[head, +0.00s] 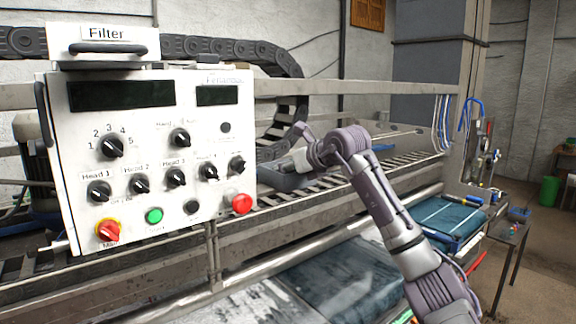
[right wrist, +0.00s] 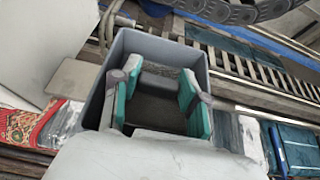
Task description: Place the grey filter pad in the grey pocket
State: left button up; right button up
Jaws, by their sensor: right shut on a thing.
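My right gripper (right wrist: 157,98) is at the mouth of the grey pocket (right wrist: 225,60), an open grey box. Its two teal-lined fingers stand wide apart within the box walls. Between them is a dark grey piece, which looks like the grey filter pad (right wrist: 155,108); its lower part and the box floor are hard to make out. In the head view the grey pocket (head: 288,181) stands behind the control panel's right edge, partly hidden. My right gripper (head: 293,160) reaches over it from the right. My left gripper is not in view.
A white control panel (head: 145,200) with knobs and buttons stands close at the left, topped by a box labelled Filter (head: 105,34). A metal rail (head: 340,87) and a black cable chain (head: 190,45) run behind. A slatted conveyor lies around the pocket.

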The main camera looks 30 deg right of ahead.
jog(key=shift+a, duration=0.1)
jog(key=shift+f, duration=0.2)
jog(key=o, duration=0.9)
jog(key=shift+c, duration=0.2)
jog(key=shift+r, duration=0.3)
jog(key=shift+s+b, duration=0.3)
jog(key=b+v, duration=0.4)
jog(key=v, duration=0.7)
jog(key=shift+s, duration=0.15)
